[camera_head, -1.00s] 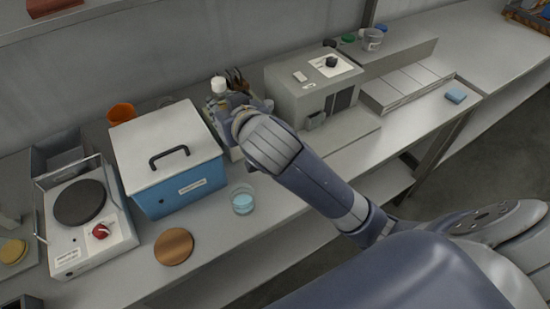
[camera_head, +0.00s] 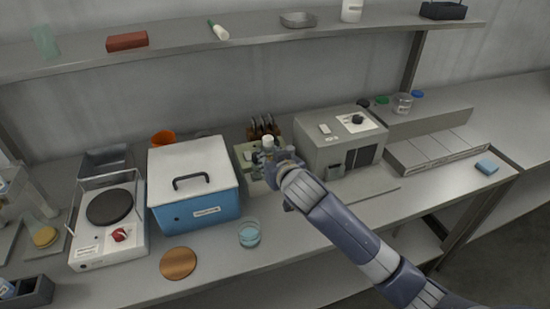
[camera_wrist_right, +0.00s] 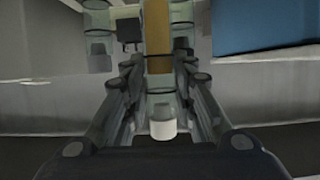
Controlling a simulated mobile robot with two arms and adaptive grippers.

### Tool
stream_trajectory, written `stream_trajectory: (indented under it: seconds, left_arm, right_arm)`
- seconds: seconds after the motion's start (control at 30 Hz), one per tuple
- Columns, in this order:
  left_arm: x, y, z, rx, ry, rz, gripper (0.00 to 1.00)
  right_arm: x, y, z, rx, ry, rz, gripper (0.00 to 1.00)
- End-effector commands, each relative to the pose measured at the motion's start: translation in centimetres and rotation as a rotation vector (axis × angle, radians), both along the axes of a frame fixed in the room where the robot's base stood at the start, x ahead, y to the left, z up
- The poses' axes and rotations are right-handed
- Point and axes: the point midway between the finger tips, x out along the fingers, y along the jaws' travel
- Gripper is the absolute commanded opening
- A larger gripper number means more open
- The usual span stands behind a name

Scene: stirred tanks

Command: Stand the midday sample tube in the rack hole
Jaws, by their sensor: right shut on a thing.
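My right gripper (camera_head: 274,166) is over the bench between the blue box and the grey instrument. It is shut on a sample tube, whose white cap (camera_head: 268,142) shows just above the fingers. In the right wrist view the tube (camera_wrist_right: 158,60) stands between the finger pads, with clear walls, an amber-brown band and its white cap towards the camera. Another clear tube-like vessel (camera_wrist_right: 98,38) shows to its left. A pale holder (camera_head: 245,157) is partly behind the gripper; its holes and the tube's lower end are hidden. My left gripper is out of view.
The blue box (camera_head: 200,214) with a white lid stands left of the gripper, and the grey instrument (camera_head: 326,155) stands right. A glass dish (camera_head: 249,234) and a copper-coloured disc (camera_head: 178,263) lie in front. A shelf (camera_head: 180,49) runs above the bench.

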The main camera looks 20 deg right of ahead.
Motion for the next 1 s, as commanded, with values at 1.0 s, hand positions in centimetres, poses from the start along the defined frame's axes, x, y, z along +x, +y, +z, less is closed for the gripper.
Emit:
stream_trajectory:
  seconds: [1.0]
  left_arm:
    - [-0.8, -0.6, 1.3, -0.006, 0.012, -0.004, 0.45]
  right_arm:
    - [3.0, -2.2, -4.5, 0.002, 0.001, 0.002, 0.0]
